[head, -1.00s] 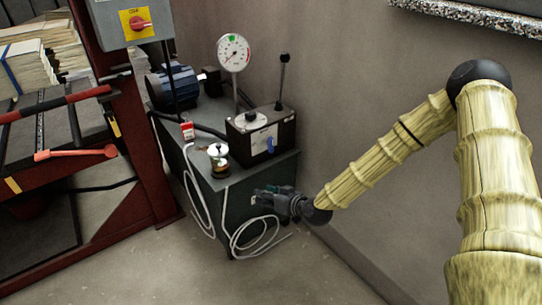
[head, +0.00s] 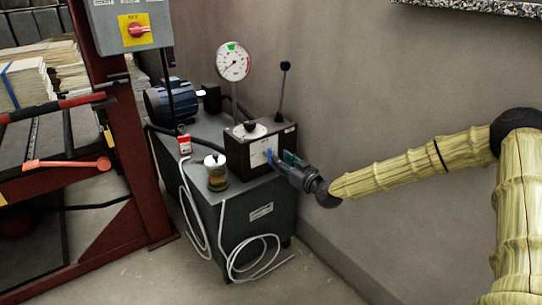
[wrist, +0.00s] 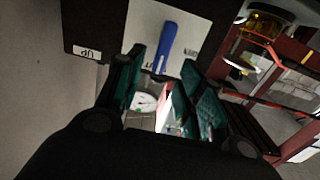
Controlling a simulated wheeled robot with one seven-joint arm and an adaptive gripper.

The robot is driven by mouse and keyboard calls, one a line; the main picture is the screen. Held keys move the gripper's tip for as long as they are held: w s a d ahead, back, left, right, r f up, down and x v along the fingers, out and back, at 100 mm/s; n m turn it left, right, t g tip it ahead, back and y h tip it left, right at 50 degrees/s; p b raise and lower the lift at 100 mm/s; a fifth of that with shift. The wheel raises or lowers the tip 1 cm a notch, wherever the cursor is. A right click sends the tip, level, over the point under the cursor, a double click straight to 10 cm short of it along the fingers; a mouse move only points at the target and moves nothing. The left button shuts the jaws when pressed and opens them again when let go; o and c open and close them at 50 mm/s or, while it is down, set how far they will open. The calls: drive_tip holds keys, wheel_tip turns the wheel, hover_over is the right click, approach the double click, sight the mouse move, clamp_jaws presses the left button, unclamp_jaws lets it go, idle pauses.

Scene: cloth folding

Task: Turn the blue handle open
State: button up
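The blue handle (head: 269,156) is a small lever on the white front plate of a dark control box (head: 284,141). The box stands on a grey-green machine cabinet (head: 228,213). In the wrist view the blue handle (wrist: 166,48) is a short bar, slightly tilted, just beyond the fingertips. My gripper (head: 283,160) is right in front of the box face, close to the handle. In the wrist view my gripper (wrist: 160,75) has its teal-padded fingers spread apart with a gap between them. The handle lines up with this gap; whether it touches a finger I cannot tell.
A small jar (head: 215,172) stands on the cabinet to the left. White cables (head: 252,262) hang at its front. A red frame (head: 118,180) stands left; the wall is behind.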

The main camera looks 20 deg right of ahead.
sight(271, 153)
drive_tip(key=shift+b+x, duration=0.45)
drive_tip(key=shift+x, duration=3.05)
drive_tip(key=shift+f, duration=0.1)
clamp_jaws()
